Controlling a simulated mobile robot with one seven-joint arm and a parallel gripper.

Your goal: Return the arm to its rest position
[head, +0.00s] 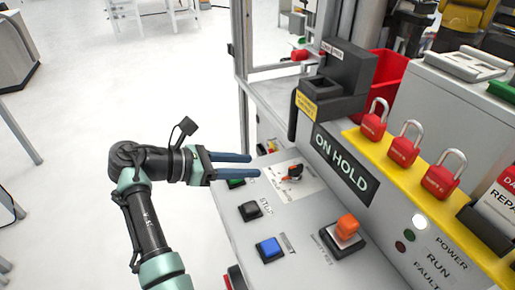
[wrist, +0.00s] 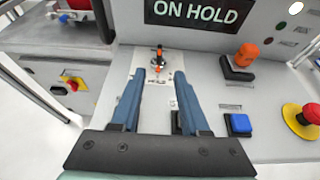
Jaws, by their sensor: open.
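My gripper (head: 250,165) is at the left edge of the sloped grey control panel in the head view, with its two blue fingers apart and nothing between them. My dark and green arm (head: 148,220) reaches up from the bottom of the picture. In the wrist view the open fingers (wrist: 157,85) point toward a small rotary switch with an orange and black knob (wrist: 158,60), which lies beyond their tips. The same knob (head: 294,172) shows in the head view just right of the fingertips, apart from them.
The panel carries a black button (head: 250,210), a blue button (head: 269,248) and an orange switch (head: 347,226). An "ON HOLD" sign (head: 341,164) and red padlocks (head: 404,150) stand behind. A red emergency button (wrist: 312,114) is at the right. Open floor (head: 80,110) lies left.

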